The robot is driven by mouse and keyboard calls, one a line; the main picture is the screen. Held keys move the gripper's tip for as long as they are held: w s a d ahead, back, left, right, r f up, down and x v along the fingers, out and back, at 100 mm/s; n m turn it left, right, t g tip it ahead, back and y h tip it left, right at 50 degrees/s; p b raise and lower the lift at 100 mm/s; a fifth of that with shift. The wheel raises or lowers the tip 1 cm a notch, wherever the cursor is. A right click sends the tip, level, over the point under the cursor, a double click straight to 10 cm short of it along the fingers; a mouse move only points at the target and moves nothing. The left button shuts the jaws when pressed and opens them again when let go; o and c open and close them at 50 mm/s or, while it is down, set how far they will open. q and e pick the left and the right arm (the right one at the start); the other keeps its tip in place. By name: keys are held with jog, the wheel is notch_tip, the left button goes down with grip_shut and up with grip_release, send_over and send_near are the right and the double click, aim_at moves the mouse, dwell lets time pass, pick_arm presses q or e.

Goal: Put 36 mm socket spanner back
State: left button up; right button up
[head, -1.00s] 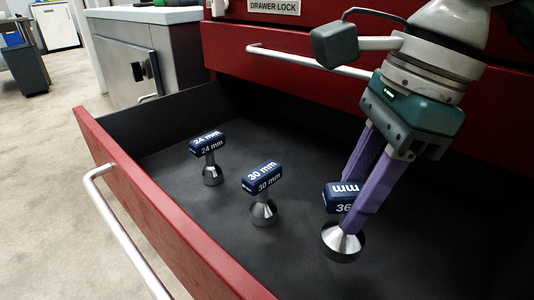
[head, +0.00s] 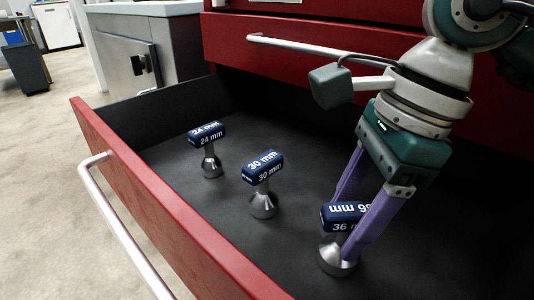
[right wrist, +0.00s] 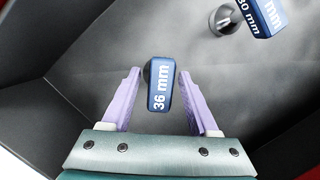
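The 36 mm socket spanner (head: 345,216) has a blue labelled handle and a silver socket foot. It stands upright on the dark floor of the open red drawer, at the front right. It also shows in the right wrist view (right wrist: 160,86), between the fingers. My right gripper (head: 360,210) reaches down over it from above. Its purple fingers are open on either side of the handle, and the right wrist view (right wrist: 156,95) shows a gap on both sides. The right finger partly hides the handle and foot in the head view. My left gripper is not in view.
The 30 mm spanner (head: 263,182) and the 24 mm spanner (head: 208,149) stand upright in the drawer to the left. The red drawer front (head: 160,200) with its silver handle and the closed drawer above (head: 300,42) bound the space. Bare drawer floor lies between the spanners.

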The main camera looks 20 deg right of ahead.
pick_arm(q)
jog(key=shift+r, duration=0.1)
pick_arm(e)
jog(key=shift+r+p, duration=0.3)
jog(key=shift+r, duration=0.05)
pick_arm(q)
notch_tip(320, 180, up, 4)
jog(key=p, duration=0.4)
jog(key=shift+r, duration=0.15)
pick_arm(e)
jog(key=v, duration=1.1)
jog(key=shift+r, duration=0.3)
jog(key=shift+s, duration=0.1)
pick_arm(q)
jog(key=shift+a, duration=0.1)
pick_arm(e)
jog(key=shift+d, duration=0.1)
